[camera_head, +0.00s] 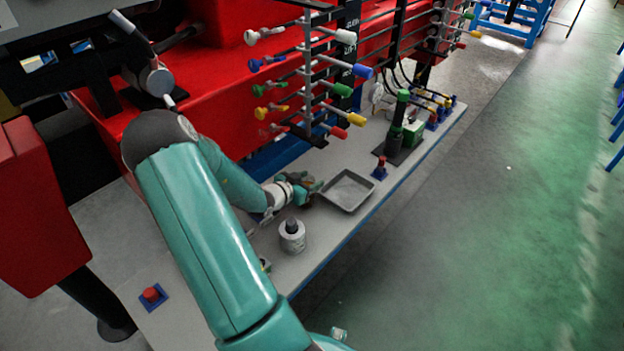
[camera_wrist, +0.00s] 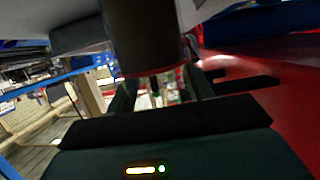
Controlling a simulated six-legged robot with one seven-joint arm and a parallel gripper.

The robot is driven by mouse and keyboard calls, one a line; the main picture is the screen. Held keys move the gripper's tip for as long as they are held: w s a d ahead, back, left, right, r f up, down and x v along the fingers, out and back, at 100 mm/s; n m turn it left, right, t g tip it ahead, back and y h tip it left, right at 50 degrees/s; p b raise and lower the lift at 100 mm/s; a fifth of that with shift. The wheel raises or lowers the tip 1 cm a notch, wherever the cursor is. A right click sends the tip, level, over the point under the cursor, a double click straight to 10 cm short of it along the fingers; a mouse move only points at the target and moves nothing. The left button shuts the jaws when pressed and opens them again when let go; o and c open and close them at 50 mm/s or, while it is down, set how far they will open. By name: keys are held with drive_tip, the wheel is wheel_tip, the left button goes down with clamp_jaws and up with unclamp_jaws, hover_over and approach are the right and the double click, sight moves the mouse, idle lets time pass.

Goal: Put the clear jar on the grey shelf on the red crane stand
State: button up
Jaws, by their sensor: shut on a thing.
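The grey shelf (camera_head: 325,238) is a long grey ledge with a blue edge along the red crane stand (camera_head: 205,78). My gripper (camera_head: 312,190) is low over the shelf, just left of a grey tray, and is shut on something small. I take this to be the clear jar, but its outline cannot be made out in the head view. In the wrist view the dark fingers of my gripper (camera_wrist: 162,92) show beneath a large dark brown shape. What lies between them is dim and partly hidden.
A rack of coloured handles (camera_head: 308,75) rises behind. Green floor lies beyond the edge.

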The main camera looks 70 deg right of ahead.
drive_tip(key=shift+s, duration=0.15)
drive_tip(key=shift+a, duration=0.1)
drive_tip(key=shift+f, duration=0.15)
drive_tip(key=o, duration=1.2)
